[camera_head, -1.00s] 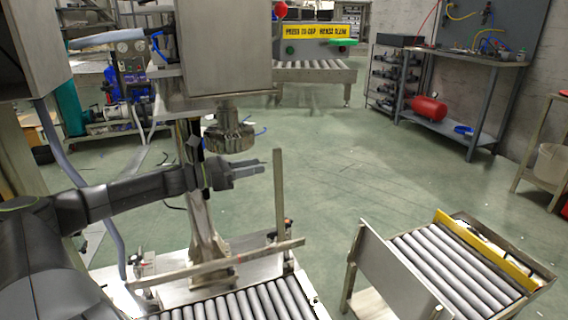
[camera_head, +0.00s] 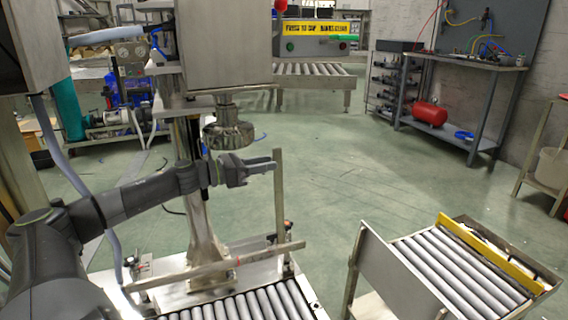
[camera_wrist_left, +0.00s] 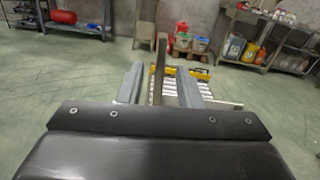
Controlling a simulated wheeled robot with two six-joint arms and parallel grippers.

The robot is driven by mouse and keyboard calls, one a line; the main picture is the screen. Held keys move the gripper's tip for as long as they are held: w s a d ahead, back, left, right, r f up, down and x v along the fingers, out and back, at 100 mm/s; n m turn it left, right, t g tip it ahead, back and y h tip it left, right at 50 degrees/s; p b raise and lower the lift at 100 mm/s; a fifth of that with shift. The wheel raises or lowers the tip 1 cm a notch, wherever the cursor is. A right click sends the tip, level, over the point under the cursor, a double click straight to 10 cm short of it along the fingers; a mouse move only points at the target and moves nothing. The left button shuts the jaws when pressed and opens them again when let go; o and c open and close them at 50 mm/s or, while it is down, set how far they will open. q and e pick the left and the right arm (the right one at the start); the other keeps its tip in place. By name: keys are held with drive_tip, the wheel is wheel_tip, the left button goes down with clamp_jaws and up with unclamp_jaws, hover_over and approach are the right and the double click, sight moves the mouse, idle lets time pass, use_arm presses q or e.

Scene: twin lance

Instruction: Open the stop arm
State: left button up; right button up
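An upright metal post (camera_head: 279,195) rises near the bar's right end. My left gripper (camera_head: 270,165) is at the post's upper part, with its fingers pointing right toward it. In the left wrist view the gripper (camera_wrist_left: 160,70) is open, and the post (camera_wrist_left: 159,60) shows between the two fingers. I cannot tell whether it touches them. My right gripper is not in view.
A metal head with a round toothed chuck (camera_head: 229,134) hangs just above my left gripper. A second roller conveyor (camera_head: 450,275) with a yellow rail and a metal side plate (camera_head: 393,270) stands to the right. Open green floor lies between and beyond.

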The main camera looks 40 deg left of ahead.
use_arm(q)
drive_tip(key=shift+x, duration=2.95)
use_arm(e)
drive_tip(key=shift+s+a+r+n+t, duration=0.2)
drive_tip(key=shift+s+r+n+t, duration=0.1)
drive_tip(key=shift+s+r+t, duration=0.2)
use_arm(q)
drive_tip(key=shift+s, duration=0.1)
clamp_jaws()
